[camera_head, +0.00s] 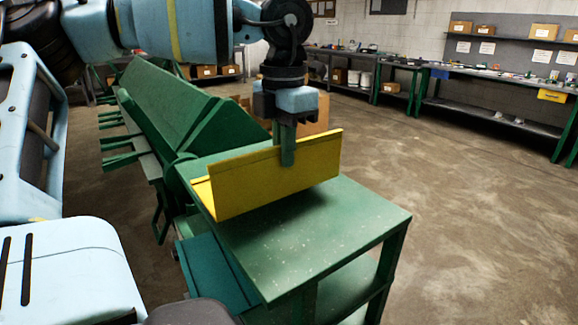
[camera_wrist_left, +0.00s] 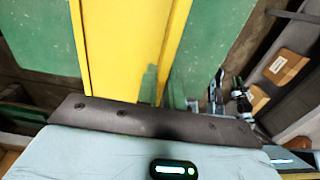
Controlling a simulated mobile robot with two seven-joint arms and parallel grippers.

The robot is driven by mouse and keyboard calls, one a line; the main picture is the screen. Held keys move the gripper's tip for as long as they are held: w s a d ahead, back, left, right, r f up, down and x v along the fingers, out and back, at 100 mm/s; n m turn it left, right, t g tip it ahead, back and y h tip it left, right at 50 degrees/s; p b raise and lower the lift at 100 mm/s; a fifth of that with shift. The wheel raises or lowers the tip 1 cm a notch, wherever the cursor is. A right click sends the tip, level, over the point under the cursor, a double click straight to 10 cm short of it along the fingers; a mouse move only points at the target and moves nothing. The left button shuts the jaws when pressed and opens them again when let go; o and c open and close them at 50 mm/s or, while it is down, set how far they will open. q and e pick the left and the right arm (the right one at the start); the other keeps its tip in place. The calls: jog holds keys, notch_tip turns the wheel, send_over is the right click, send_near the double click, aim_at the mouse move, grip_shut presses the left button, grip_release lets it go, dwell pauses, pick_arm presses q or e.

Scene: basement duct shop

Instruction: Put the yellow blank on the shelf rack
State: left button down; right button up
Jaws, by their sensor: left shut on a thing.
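The yellow blank (camera_head: 262,185) is a bent sheet with an upright face and a flange at its left end. My left gripper (camera_head: 288,160) comes down from above and is shut on its upper edge. The blank is over the green table (camera_head: 345,225) at the end of the green machine; I cannot tell whether its lower edge touches the top. In the left wrist view the blank (camera_wrist_left: 125,50) runs up from the gripper (camera_wrist_left: 158,88), with green surface on both sides. No rack is clearly identifiable; the green table has a lower shelf (camera_head: 350,285). My right gripper is not in view.
The long green folding machine (camera_head: 190,105) stands behind and left of the table. Benches (camera_head: 490,80) with cardboard boxes and small items line the back wall. The concrete floor (camera_head: 470,210) right of the table is clear.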

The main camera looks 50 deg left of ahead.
pick_arm(q)
jog(key=shift+w+d+f, duration=0.15)
jog(key=shift+d+f, duration=0.05)
jog(key=shift+f, duration=0.7)
jog(key=shift+w+d+f, duration=0.1)
jog(key=shift+d+f, duration=0.05)
jog(key=shift+f, duration=0.75)
jog(key=shift+f, duration=0.1)
jog(key=shift+f, duration=0.1)
jog(key=c, duration=1.5)
grip_release()
jog(key=shift+c, duration=0.2)
notch_tip(320, 180, up, 12)
jog(key=shift+r, duration=0.25)
